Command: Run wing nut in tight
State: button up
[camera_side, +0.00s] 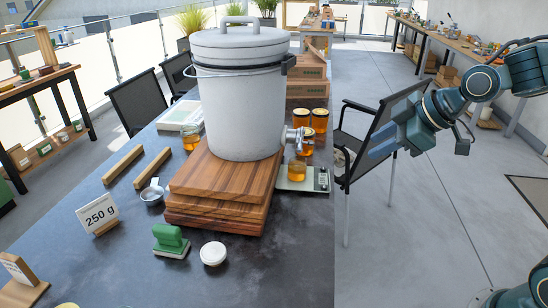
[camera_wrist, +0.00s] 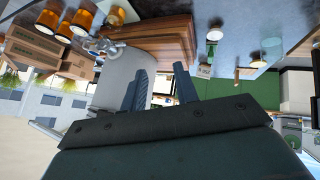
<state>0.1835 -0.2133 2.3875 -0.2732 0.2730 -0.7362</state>
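A metal honey gate (camera_side: 294,138) sticks out from the right side of a large white lidded bucket (camera_side: 240,105), low on its wall. The gate also shows in the wrist view (camera_wrist: 101,46), small and at the upper left. I cannot make out the wing nut clearly on it. The bucket stands on stacked wooden boards (camera_side: 215,198). My gripper (camera_side: 376,151) is in the air to the right of the gate, well apart from it. In the wrist view its two dark fingers (camera_wrist: 162,70) are spread, with nothing held between them.
A small jar (camera_side: 297,171) stands on a scale (camera_side: 316,180) below the gate. Several honey jars (camera_side: 320,120) stand behind the gate. A black chair (camera_side: 366,165) is beside the table, near my gripper.

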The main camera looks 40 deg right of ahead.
jog(key=w+d+f+n+t+y, duration=0.1)
jog(key=w+d+f+n, duration=0.15)
jog(key=w, duration=0.35)
jog(key=w+d+f+n+t, duration=0.2)
jog(key=w+f, duration=0.2)
jog(key=w, duration=0.2)
jog(key=n+t+h, duration=0.2)
jog(key=t, duration=0.1)
send_near(314, 143)
jog(key=shift+s+d+r, duration=0.15)
jog(key=shift+s+d, duration=0.2)
jog(key=shift+s, duration=0.25)
jog(key=shift+s+d+r, duration=0.2)
jog(key=shift+s+d, duration=0.2)
jog(key=shift+s, duration=0.25)
jog(key=shift+w, duration=0.1)
jog(key=shift+f+x, duration=0.15)
jog(key=shift+x, duration=3.25)
jog(key=shift+f+x, duration=0.1)
jog(key=shift+x, duration=3.3)
jog(key=shift+a, duration=0.15)
jog(key=shift+c, duration=0.4)
grip_shut()
